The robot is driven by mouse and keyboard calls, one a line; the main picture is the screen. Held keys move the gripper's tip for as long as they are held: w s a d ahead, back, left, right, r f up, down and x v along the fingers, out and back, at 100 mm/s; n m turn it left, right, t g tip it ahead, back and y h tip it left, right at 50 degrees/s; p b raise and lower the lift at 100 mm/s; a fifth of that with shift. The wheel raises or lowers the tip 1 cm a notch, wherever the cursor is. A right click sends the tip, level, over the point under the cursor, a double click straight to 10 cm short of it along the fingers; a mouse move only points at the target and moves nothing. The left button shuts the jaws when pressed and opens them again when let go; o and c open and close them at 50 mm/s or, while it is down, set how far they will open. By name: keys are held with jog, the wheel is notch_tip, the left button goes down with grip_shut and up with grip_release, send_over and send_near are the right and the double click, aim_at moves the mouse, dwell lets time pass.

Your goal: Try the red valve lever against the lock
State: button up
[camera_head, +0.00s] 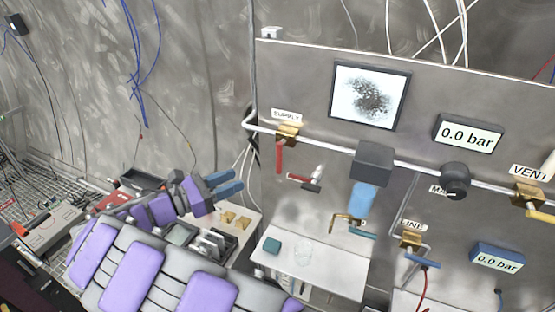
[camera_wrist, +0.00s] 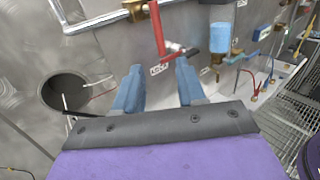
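The red valve lever (camera_head: 279,158) hangs straight down from the brass valve (camera_head: 288,133) under the SUPPLY label. In the wrist view the lever (camera_wrist: 157,28) is ahead of my gripper, near the top. A small red and dark piece with a pale part (camera_head: 305,181) is on the panel just below and right of the lever; I cannot tell if it is the lock. It also shows in the wrist view (camera_wrist: 179,50), close to the lever's lower end. My gripper (camera_wrist: 158,88) is open, its blue fingers apart with nothing between them. In the head view my gripper (camera_head: 226,184) is left of the lever.
The steel panel carries a white pipe, a grey display (camera_head: 469,133) and a blue display (camera_head: 497,258), both reading 0.0 bar. A VENT valve (camera_head: 528,194) is at right. A white shelf (camera_head: 335,262) juts out below. A round dark opening (camera_wrist: 66,92) shows at left in the wrist view.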

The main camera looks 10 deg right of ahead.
aim_at(278, 162)
jog(key=b+x, duration=0.1)
jog(key=x, duration=1.4)
jog(key=shift+w+f, duration=0.1)
jog(key=shift+f, duration=0.05)
jog(key=shift+a, duration=0.1)
jog(key=shift+a, duration=0.2)
jog(key=shift+c, duration=1.1)
grip_shut()
